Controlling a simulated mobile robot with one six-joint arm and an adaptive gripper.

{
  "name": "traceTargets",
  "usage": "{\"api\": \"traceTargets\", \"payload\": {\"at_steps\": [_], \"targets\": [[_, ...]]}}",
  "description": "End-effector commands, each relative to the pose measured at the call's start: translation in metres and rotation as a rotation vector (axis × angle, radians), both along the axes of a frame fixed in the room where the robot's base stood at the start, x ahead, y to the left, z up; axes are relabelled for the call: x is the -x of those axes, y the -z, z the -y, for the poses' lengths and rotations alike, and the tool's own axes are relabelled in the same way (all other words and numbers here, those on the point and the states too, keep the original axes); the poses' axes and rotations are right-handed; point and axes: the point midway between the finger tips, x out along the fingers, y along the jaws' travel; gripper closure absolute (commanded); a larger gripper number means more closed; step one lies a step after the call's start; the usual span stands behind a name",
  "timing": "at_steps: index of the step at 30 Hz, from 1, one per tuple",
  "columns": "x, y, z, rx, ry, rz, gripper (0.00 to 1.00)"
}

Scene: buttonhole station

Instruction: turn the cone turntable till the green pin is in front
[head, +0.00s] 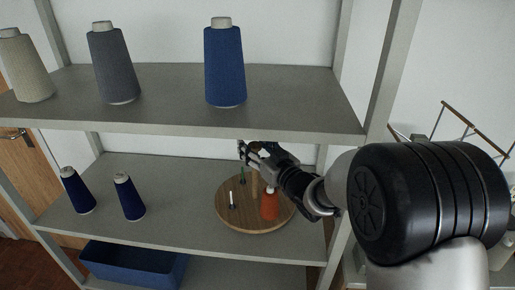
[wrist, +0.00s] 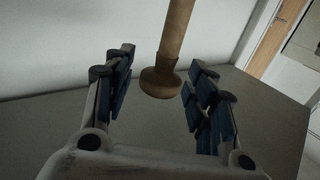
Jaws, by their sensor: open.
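The cone turntable (head: 252,222) is a round wooden disc on the lower shelf. A green pin (head: 243,174) stands toward its back left side. A white pin (head: 231,199) stands at its left, an orange cone (head: 269,206) at its front right. A wooden post (head: 255,184) rises near its middle, partly behind my arm. My gripper (head: 243,151) is open above the back of the turntable.
The upper shelf (head: 170,115) runs just above my gripper and carries beige (head: 25,68), grey (head: 115,65) and blue (head: 225,65) cones. Two dark blue cones (head: 77,190) (head: 129,197) stand left on the lower shelf. A blue bin (head: 135,268) sits below. The shelf between these cones and the turntable is clear.

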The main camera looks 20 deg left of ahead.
Motion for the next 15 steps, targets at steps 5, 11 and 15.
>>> {"api": "traceTargets", "payload": {"at_steps": [5, 11, 15], "targets": [[0.010, 0.000, 0.015, 0.001, 0.002, -0.001, 0.49], [0.036, -0.001, 0.048, 0.001, 0.003, -0.001, 0.49], [0.054, 0.000, 0.071, 0.001, 0.003, -0.002, 0.49]]}}
